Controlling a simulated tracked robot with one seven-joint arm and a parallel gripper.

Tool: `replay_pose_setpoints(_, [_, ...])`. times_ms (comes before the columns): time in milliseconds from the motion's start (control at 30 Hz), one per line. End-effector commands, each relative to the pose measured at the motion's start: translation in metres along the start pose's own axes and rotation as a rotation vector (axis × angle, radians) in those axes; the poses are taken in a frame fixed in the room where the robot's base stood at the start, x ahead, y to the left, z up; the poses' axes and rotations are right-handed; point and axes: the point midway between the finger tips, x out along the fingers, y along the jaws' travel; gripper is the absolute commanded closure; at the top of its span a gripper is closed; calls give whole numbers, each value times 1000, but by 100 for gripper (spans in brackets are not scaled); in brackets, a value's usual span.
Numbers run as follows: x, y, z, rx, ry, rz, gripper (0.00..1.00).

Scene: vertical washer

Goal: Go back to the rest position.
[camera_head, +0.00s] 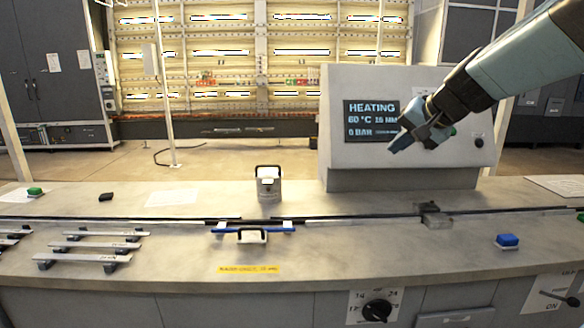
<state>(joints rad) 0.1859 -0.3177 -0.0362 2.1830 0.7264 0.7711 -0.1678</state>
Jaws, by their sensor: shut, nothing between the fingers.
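My gripper (402,141) is at the upper right, in the air in front of the grey control box (410,158). It points down and to the left, and its fingers are shut with nothing held. My arm reaches in from the top right corner.
A white canister (268,186) with a dark handle stands mid-counter, behind a blue-handled piece (252,236). Metal rails (90,246) lie at the left. A blue button block (507,241) sits at the right. The front panel has a black knob (377,310). The right-front counter is mostly clear.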

Motion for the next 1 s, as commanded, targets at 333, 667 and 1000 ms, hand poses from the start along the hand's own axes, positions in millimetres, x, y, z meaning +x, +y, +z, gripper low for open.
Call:
replay_pose_setpoints(333, [-44, 36, 125, -318, -100, 211, 100])
replay_pose_setpoints(667, [-71, 84, 185, -520, -123, 383, 100])
replay_pose_setpoints(1000, [-74, 91, 191, -544, -124, 408, 100])
